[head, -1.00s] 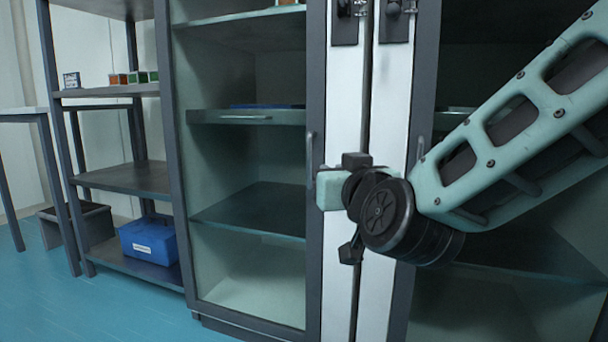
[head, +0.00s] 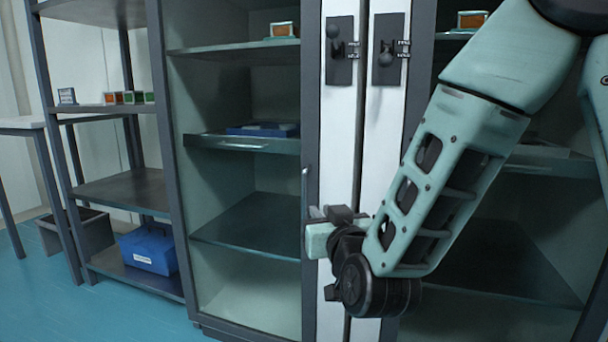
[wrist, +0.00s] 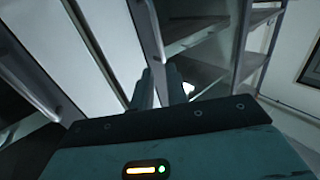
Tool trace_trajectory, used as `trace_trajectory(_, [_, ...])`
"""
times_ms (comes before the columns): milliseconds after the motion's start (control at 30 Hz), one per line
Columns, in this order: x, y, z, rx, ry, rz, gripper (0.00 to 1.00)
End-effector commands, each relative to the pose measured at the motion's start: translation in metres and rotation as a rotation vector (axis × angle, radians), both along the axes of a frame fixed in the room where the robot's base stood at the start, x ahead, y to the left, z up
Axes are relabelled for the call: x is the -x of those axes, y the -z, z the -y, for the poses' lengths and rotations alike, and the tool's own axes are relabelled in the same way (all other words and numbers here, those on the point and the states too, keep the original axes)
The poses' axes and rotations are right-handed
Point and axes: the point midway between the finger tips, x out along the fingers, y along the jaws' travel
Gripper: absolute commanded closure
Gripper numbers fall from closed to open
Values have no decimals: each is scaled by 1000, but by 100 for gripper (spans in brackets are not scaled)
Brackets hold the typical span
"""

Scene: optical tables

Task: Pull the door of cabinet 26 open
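A grey-framed glass-front cabinet (head: 313,100) stands at the centre of the head view. Its door looks shut, and a slim vertical handle (head: 305,190) is on the door's right frame. No number 26 can be read, so I cannot tell which cabinet bears it. My gripper (head: 312,228) is just below and right of that handle, close to the frame; contact cannot be made out. In the wrist view my gripper's two dark fingers (wrist: 161,84) stand apart with a narrow gap, near a grey frame post (wrist: 148,30). I see nothing held between them.
A second glass-front cabinet (head: 422,55) stands to the right, behind my arm. White panels with two dark latch plates (head: 341,52) lie between the cabinets. An open shelf rack (head: 122,190) with a blue box (head: 149,250) stands left. The blue floor (head: 60,305) is clear at front left.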

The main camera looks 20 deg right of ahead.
Motion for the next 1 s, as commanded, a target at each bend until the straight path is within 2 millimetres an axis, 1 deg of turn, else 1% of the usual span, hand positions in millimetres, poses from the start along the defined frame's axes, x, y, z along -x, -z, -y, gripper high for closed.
trace_trajectory(33, [-8,-5,1,1,3,-4,85])
trace_trajectory(233, [-34,-3,2,0,4,-1,85])
trace_trajectory(500, [-92,-1,5,-1,4,1,85])
trace_trajectory(700, [-125,-1,5,-1,3,1,85])
trace_trajectory(833, [-138,0,6,-1,2,0,85])
trace_trajectory(1000, [-144,0,6,0,2,1,85])
